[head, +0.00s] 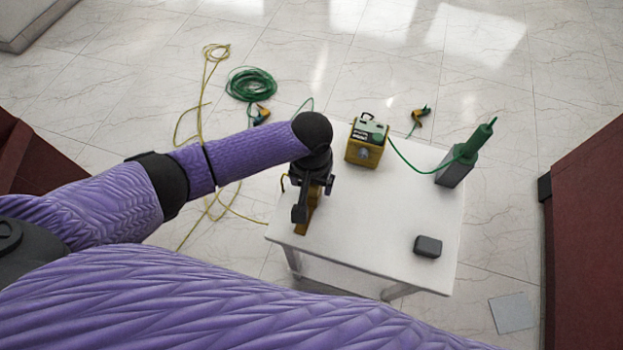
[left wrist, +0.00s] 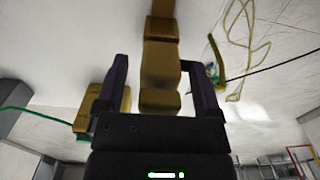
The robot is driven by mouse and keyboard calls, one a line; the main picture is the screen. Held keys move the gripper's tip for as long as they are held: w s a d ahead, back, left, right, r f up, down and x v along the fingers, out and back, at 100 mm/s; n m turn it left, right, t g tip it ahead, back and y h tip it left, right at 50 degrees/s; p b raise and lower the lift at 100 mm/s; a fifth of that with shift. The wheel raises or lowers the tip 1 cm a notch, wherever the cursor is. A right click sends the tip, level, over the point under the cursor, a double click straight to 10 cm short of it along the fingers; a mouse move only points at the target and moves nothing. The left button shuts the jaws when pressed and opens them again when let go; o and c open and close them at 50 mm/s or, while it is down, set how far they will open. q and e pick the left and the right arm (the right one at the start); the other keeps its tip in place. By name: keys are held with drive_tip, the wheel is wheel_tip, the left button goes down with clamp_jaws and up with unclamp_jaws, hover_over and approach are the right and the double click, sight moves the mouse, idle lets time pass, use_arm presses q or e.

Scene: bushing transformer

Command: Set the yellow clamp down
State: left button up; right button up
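The yellow clamp (head: 313,217) is at the left front part of the white table (head: 365,235), partly hidden under my left gripper (head: 314,200). In the left wrist view the yellow-brown clamp (left wrist: 160,65) runs between the two dark fingers of my left gripper (left wrist: 155,75). A gap shows on each side of it, so the fingers are open around it. The clamp appears to rest on the table top, but its contact is partly hidden. My right gripper is in neither view.
A yellow-green tester box (head: 367,142) stands at the table's back. A grey bushing block with a green top (head: 457,168) stands at the right, and a dark grey block (head: 428,246) near the front right. Green cable (head: 251,84) and yellow cable (head: 203,105) lie on the floor.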

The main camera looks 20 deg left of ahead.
use_arm(q)
drive_tip(key=shift+r, duration=0.15)
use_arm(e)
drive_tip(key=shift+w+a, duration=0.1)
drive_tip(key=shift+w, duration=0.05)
use_arm(q)
wheel_tip(320, 180, up, 12)
drive_tip(key=p, duration=0.5)
drive_tip(key=shift+f+p, duration=0.25)
drive_tip(key=shift+p, duration=0.15)
drive_tip(key=shift+r, duration=0.3)
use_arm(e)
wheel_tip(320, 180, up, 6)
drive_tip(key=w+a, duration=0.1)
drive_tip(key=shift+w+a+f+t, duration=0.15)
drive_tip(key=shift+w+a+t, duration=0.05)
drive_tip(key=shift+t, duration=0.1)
